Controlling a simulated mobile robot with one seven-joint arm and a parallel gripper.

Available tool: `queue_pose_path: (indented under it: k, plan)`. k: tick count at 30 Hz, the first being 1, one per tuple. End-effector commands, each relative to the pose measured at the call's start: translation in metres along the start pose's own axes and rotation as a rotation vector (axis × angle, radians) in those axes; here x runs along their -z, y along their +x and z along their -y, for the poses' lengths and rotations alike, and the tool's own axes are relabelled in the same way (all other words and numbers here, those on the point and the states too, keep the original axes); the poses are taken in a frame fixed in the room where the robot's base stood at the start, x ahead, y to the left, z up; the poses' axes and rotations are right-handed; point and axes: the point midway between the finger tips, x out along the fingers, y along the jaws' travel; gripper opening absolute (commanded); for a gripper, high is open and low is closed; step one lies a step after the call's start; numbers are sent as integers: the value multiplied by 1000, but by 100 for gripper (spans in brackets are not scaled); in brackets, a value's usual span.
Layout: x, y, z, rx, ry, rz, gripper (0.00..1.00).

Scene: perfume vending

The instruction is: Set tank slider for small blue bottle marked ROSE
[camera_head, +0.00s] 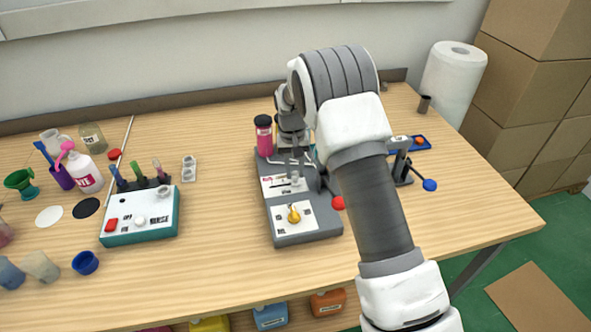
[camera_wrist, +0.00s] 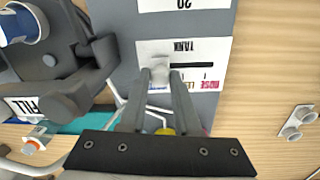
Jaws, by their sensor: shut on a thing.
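The grey dispensing machine (camera_head: 305,222) stands on the table, with a white TANK panel (camera_wrist: 209,72) on it. The panel appears upside down in the wrist view. Its dark slot (camera_wrist: 197,65) runs right from my fingertips, with a pink ROSE mark (camera_wrist: 208,85) near its right end. My gripper (camera_wrist: 160,78) is shut on the slider knob, which is mostly hidden between the fingers at the slot's left side. My gripper (camera_head: 296,172) is over the machine in the head view, partly hard to make out. I cannot identify a small blue bottle marked ROSE.
A pink bottle with a black cap (camera_head: 264,135) stands at the machine's back left. A teal-sided control box (camera_head: 140,217) is to the left. A red-ended lever (camera_head: 337,203) and a blue-ended lever (camera_head: 429,185) are near my arm. The table's front middle is clear.

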Motion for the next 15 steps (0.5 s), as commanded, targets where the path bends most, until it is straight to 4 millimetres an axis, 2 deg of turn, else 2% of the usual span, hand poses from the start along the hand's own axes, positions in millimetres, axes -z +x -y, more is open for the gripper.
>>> queue_pose_path:
  k: [3, 7, 10, 15]
  plan:
    - [-4, -1, 29, 5, -8, -2, 0]
    - [-8, -3, 56, 6, -8, -1, 0]
    - [-10, -4, 66, 5, -5, -2, 0]
    - [-11, -4, 71, 6, -3, -2, 0]
